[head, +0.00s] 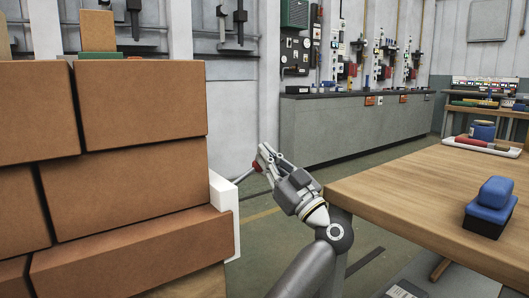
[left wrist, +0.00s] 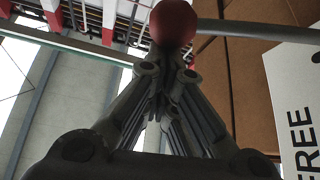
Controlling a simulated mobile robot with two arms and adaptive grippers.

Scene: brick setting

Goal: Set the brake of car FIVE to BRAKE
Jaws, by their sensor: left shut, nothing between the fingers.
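A brake lever with a red ball knob shows in the left wrist view (left wrist: 173,22), its grey rod (left wrist: 245,28) running right toward a white plate (left wrist: 300,110) lettered FREE. In the head view the rod (head: 244,176) stands out from the white plate (head: 222,212) beside the brick load, angled up to the right. My left gripper (head: 264,153) is shut and empty, its tips at the red knob. In the left wrist view the fingers (left wrist: 162,75) meet just under the knob; I cannot tell whether they touch it. No car name shows. My right gripper is out of view.
Large brown bricks (head: 140,105) are stacked at the left. A wooden table (head: 430,200) at the right bears a blue and black object (head: 491,206) and a tray (head: 482,146). A grey counter (head: 350,125) runs along the back wall. Open floor lies between load and counter.

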